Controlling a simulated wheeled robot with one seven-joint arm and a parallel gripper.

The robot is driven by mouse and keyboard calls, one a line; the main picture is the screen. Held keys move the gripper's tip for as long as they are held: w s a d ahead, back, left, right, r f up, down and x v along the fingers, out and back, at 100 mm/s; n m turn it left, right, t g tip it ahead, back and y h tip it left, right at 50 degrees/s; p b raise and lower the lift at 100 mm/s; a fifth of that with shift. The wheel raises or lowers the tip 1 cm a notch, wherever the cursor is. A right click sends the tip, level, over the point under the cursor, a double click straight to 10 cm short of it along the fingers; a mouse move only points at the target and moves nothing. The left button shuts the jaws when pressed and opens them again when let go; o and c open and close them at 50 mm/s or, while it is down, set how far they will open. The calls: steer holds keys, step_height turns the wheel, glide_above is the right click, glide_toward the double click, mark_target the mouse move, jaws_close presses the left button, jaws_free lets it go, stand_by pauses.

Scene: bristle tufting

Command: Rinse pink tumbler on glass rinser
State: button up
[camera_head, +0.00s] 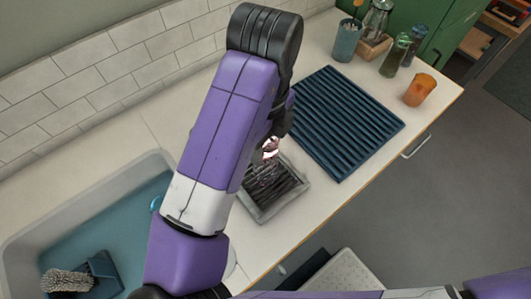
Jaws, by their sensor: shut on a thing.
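The pink tumbler (270,149) shows only as a small, shiny pinkish piece beside my purple forearm. The glass rinser (258,213), a grey tray with a dark ribbed grate, lies on the white counter. The tumbler appears over the rinser's far end in the picture; its height above the grate and its tilt cannot be told. My gripper (272,139) is mostly hidden behind my arm, and it is shut on the pink tumbler. The arm also covers the rinser's left side.
A dark blue ribbed drying mat (345,120) lies right of the rinser. An orange tumbler (420,90) stands near the counter's front edge. Bottles (395,56) and a blue cup (346,41) stand at the back. A sink (75,212) with a brush (68,281) is at left.

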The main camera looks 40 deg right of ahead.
steer(key=shift+r+p, duration=1.45)
steer(key=shift+r, duration=0.65)
